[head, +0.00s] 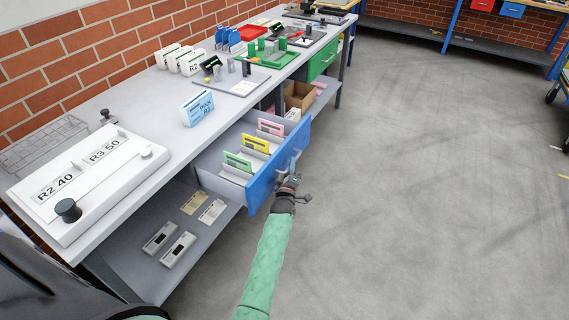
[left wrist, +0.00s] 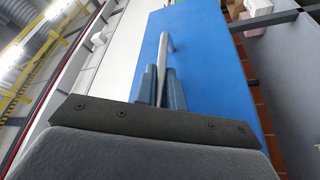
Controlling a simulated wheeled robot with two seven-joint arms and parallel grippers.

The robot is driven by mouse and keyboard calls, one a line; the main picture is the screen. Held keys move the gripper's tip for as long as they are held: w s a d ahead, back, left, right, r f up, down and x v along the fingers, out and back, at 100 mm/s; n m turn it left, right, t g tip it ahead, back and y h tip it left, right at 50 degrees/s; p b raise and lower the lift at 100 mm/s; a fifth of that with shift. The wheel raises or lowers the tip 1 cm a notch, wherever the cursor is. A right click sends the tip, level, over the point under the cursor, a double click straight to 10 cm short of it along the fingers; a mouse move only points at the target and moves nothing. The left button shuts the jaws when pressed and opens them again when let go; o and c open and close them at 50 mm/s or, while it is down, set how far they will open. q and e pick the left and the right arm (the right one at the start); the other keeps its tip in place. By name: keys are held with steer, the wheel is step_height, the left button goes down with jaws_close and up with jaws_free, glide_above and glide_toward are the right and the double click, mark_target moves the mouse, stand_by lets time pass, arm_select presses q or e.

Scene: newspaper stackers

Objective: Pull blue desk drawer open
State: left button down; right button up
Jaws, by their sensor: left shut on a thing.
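The blue desk drawer (head: 277,172) stands well pulled out from under the long grey workbench. Its inside shows upright dividers with green, yellow and pink cards. My left gripper (head: 286,183) is at the drawer's front, shut on its metal handle (left wrist: 164,52). In the left wrist view my left gripper's two fingers (left wrist: 162,88) close around the handle bar, with the drawer's blue front (left wrist: 207,65) behind it. The fingers partly hide the handle. My right gripper is not in view.
The workbench top (head: 150,105) carries a white panel (head: 90,175), a blue-and-white box (head: 197,108) and a grey tray (head: 235,84). A green drawer (head: 321,60) is farther along, shut. A lower shelf (head: 150,235) holds small devices. The grey floor (head: 430,190) at right is clear.

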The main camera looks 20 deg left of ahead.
arm_select(q)
steer(key=shift+d, duration=0.25)
steer(key=shift+f, duration=0.1)
steer(key=c, duration=1.5)
jaws_free()
